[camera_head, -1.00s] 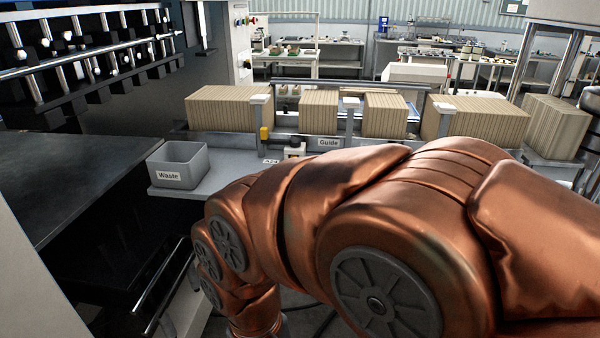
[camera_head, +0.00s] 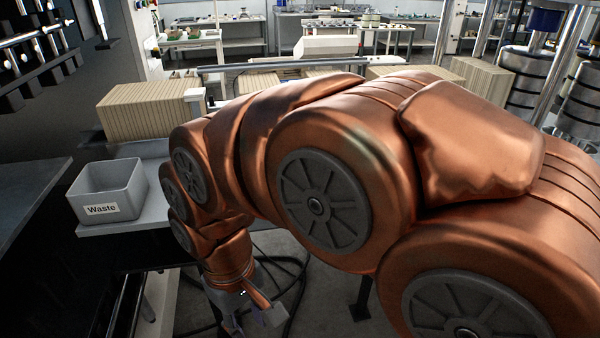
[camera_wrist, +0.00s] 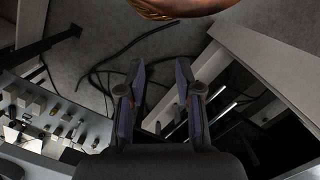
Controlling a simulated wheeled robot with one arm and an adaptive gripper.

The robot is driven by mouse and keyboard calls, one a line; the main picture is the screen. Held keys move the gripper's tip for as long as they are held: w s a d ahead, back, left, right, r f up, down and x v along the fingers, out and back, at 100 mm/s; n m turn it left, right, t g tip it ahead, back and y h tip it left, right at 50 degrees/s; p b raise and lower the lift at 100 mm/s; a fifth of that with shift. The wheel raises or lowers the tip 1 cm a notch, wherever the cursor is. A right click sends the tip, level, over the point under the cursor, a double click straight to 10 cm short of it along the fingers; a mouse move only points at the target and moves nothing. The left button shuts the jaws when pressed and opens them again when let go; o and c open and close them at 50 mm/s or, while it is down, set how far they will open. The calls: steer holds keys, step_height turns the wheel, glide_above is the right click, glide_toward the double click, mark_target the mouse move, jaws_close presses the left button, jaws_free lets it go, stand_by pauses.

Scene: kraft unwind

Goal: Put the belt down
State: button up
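No belt can be made out in either view. In the wrist view my gripper (camera_wrist: 160,80) has its two dark fingers with blue-purple pads standing apart. Only grey floor and dark gaps show between them, and nothing is seen held. In the head view my gripper (camera_head: 248,318) hangs low below my copper arm, over the floor, partly cut off by the bottom edge.
A grey Waste bin (camera_head: 108,190) stands on a grey shelf at left. Stacks of kraft board (camera_head: 150,108) stand behind my arm. Black cables (camera_head: 285,262) lie on the floor near my gripper. Metal rollers (camera_head: 525,75) stand at the right.

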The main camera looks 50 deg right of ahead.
steer(key=w+d+r+m+t, duration=0.1)
steer(key=w+d+r, duration=0.35)
steer(key=w, duration=0.35)
steer(key=w+d+r+m, duration=0.1)
steer(key=w+d+r, duration=0.35)
steer(key=w, duration=0.25)
steer(key=w+d+m, duration=0.1)
steer(key=d, duration=0.2)
steer(key=w+d+r+m, duration=0.1)
steer(key=w+d, duration=0.1)
steer(key=d, duration=0.2)
steer(key=w+d+r+m, duration=0.1)
steer(key=w+d, duration=0.1)
steer(key=d, duration=0.2)
steer(key=shift+w+b, duration=0.25)
steer(key=shift+b, duration=0.15)
steer(key=d+m, duration=0.1)
steer(key=d, duration=0.2)
steer(key=d+m, duration=0.1)
steer(key=d, duration=0.5)
steer(key=shift+w+d+r+m+t, duration=0.2)
steer(key=shift+w+d+m+t, duration=0.1)
steer(key=shift+d+m, duration=0.1)
steer(key=shift+f+p, duration=0.35)
steer(key=shift+f, duration=0.7)
steer(key=shift+s+f, duration=0.1)
steer(key=shift+f, duration=0.1)
